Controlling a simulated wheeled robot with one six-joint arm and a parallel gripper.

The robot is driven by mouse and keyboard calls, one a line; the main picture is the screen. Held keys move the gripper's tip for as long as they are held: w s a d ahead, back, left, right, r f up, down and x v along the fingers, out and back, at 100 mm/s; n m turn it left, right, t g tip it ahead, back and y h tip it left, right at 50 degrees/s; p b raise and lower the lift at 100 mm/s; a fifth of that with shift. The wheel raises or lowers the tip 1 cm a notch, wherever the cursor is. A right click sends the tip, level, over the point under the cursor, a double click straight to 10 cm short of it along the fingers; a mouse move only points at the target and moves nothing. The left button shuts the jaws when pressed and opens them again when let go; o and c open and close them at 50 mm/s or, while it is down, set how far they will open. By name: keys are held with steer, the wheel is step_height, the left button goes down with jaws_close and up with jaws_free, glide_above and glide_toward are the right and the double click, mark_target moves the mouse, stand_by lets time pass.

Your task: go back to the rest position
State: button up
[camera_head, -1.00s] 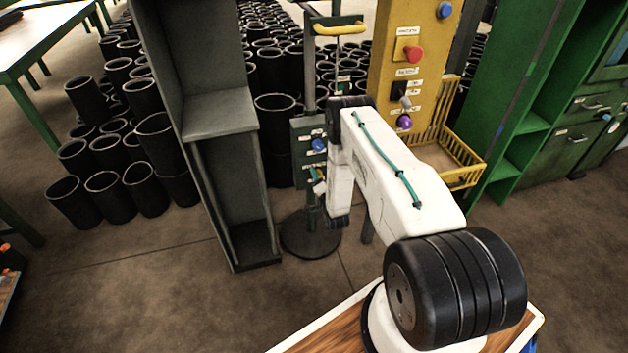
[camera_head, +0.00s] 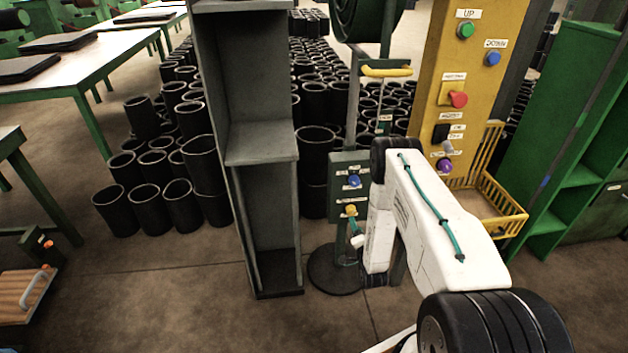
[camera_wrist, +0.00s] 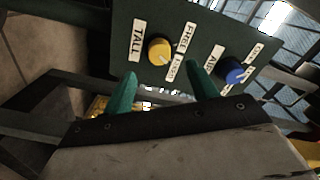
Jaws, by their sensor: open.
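My gripper (camera_wrist: 160,90) shows in the wrist view as two green fingers, spread apart with nothing between them. They are in front of a dark green control box (camera_wrist: 205,28) with a yellow knob (camera_wrist: 160,50) and a blue knob (camera_wrist: 232,70). The fingertips lie just below the knobs in the picture; whether they touch the box I cannot tell. In the head view my white arm stands folded at the right, its end beside the control box (camera_head: 340,163) on its stand. The fingers are mostly hidden there.
A tall grey shelf (camera_head: 260,145) stands close left of the box. A yellow panel (camera_head: 437,75) with buttons and a yellow wire basket (camera_head: 502,212) are behind my arm. Black sleeves (camera_head: 147,208) crowd the floor behind the shelf. The floor at front left is partly clear.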

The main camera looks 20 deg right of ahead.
steer(key=shift+f, duration=0.1)
steer(key=s+a+f+n+g+y, duration=0.1)
steer(key=s+f+n+g+y, duration=0.2)
steer(key=f+g, duration=0.45)
steer(key=s+a+r+n+g+y, duration=0.1)
steer(key=s+a+r+n+g, duration=0.25)
steer(key=r, duration=0.75)
steer(key=s+a+r+n+g, duration=0.2)
steer(key=s+a+r+g, duration=0.15)
steer(key=r, duration=0.75)
steer(key=s+a+r+n+g+y, duration=0.1)
steer(key=s+a+r+n+g, duration=0.25)
steer(key=r, duration=0.85)
steer(key=s+a+r+n, duration=0.1)
steer(key=s+a+r, duration=0.2)
steer(key=s+r, duration=0.5)
steer(key=s+a+r+n+t, duration=0.1)
steer(key=s+a+r, duration=0.2)
steer(key=s+r, duration=0.5)
steer(key=s+a+r+n+t, duration=0.1)
steer(key=s+a+r, duration=0.3)
steer(key=s+r, duration=0.4)
steer(key=shift+s+r, duration=0.25)
steer(key=shift+r, duration=2)
